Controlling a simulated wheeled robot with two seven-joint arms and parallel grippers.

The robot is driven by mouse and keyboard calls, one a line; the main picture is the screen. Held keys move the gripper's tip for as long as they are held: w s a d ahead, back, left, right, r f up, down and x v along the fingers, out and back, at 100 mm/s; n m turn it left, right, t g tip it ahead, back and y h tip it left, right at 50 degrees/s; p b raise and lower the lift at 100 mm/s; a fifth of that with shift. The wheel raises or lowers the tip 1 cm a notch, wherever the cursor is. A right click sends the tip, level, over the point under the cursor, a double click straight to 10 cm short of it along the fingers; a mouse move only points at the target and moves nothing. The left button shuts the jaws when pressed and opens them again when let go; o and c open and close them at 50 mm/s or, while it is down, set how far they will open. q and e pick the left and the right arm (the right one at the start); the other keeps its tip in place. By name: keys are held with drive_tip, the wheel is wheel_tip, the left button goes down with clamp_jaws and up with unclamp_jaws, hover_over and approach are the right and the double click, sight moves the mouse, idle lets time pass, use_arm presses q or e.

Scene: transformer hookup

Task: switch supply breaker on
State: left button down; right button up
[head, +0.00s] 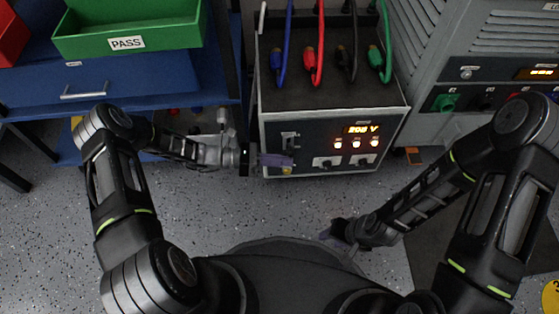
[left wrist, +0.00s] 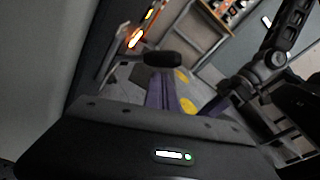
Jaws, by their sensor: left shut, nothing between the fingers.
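The grey supply cabinet (head: 335,100) stands at top centre in the head view. Its front panel has a breaker (head: 290,138) at the left, a lit amber voltage display (head: 361,129), several glowing lamps and two switches. My left gripper (head: 288,161), with purple fingers, is at the panel just below the breaker; whether it touches is unclear. In the left wrist view the fingers (left wrist: 163,92) are together with nothing between them, and a dark rounded part lies just beyond their tips. My right gripper (head: 335,236) hangs low, away from the panel; its finger gap is unclear.
Blue, red, black and green cables (head: 319,50) plug into the cabinet top. A blue bench (head: 150,80) with a green PASS bin (head: 130,30) stands left. Another grey cabinet (head: 450,60) stands right. Speckled floor (head: 220,210) is open in front.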

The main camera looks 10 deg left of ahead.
use_arm(q)
drive_tip(key=shift+w+r, duration=0.15)
drive_tip(key=shift+r, duration=0.3)
use_arm(e)
drive_tip(key=shift+r, duration=0.2)
use_arm(q)
drive_tip(key=shift+w+r, duration=0.1)
drive_tip(key=shift+r, duration=0.05)
